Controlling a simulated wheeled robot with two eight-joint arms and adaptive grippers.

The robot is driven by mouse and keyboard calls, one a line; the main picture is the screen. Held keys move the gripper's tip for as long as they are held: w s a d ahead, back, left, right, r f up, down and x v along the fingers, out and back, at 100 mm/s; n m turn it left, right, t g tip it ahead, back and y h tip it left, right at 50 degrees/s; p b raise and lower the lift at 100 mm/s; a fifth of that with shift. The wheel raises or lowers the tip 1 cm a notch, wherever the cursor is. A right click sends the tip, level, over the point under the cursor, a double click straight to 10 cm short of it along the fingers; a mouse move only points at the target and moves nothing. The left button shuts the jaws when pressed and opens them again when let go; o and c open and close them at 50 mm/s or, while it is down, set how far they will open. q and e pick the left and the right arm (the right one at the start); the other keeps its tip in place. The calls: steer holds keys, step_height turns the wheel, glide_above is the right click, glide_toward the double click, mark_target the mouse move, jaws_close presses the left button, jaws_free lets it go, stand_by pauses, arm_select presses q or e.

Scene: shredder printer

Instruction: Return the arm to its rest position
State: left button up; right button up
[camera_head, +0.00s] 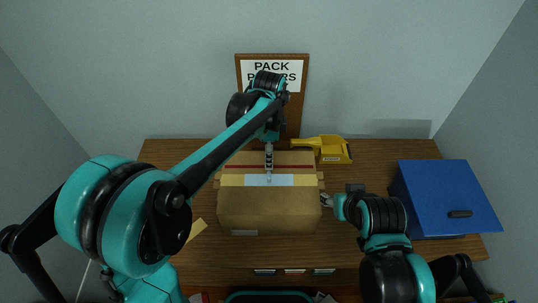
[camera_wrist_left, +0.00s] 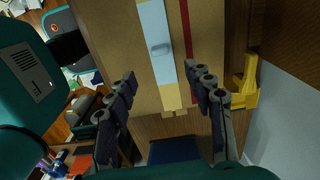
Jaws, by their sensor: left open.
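My left arm reaches in from the left over the table. Its gripper (camera_head: 268,172) points down above the cardboard box (camera_head: 262,210). In the left wrist view the two fingers of this gripper (camera_wrist_left: 163,85) are spread apart, with nothing between them but the box top behind. The box carries a pale blue strip (camera_head: 262,180), a yellowish band and a dark red line across its top. My right gripper (camera_head: 329,200) is low beside the right side of the box; its fingers are too small to read, and I cannot tell whether it touches the box.
A yellow tape dispenser (camera_head: 335,150) lies behind the box to the right. A blue bin with a dark handle (camera_head: 445,195) stands at the right of the wooden table (camera_head: 375,160). A sign board (camera_head: 300,115) leans at the back wall. A yellow slip (camera_head: 196,230) lies left of the box.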

arm_select(q)
steer(key=s+a+n+t+b, duration=0.3)
steer(key=s+a+n+t, duration=0.4)
steer(key=s+a+n, duration=0.9)
steer(key=shift+s+a+n, duration=0.35)
steer(key=shift+a+n, duration=0.55)
steer(key=shift+n, duration=0.1)
